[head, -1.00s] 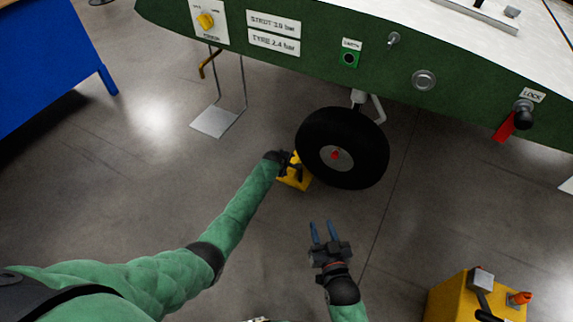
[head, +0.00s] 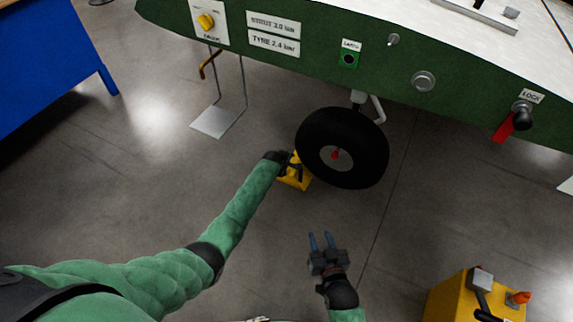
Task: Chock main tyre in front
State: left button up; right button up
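The black main tyre (head: 316,132) with a grey hub and red cap stands on the floor under the green fuselage. A yellow chock (head: 295,181) lies on the floor at the tyre's lower left, close against it. My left gripper (head: 289,166) is at the chock, over its top. Its fingers are too small and dark to tell whether they are shut on it. My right gripper (head: 321,243) is below the tyre in the picture, its two blue fingers apart and empty.
The green panel (head: 320,55) overhangs the tyre, with a red tag (head: 503,128) and black knob at right. A blue bench (head: 50,60) stands at upper left. A yellow unit (head: 455,303) stands at lower right. Floor left of the tyre is mostly clear.

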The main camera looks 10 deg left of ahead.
jog(key=s+f+g, duration=0.2)
jog(key=s+f, duration=0.1)
jog(key=f, duration=0.3)
jog(key=s+f+g+p, duration=0.1)
jog(key=s+f+g, duration=0.1)
jog(key=f, duration=0.3)
jog(key=shift+s+d+f+h, duration=0.35)
jog(key=shift+s+h, duration=0.05)
jog(key=shift+s, duration=0.45)
dwell(1.2)
dwell(0.5)
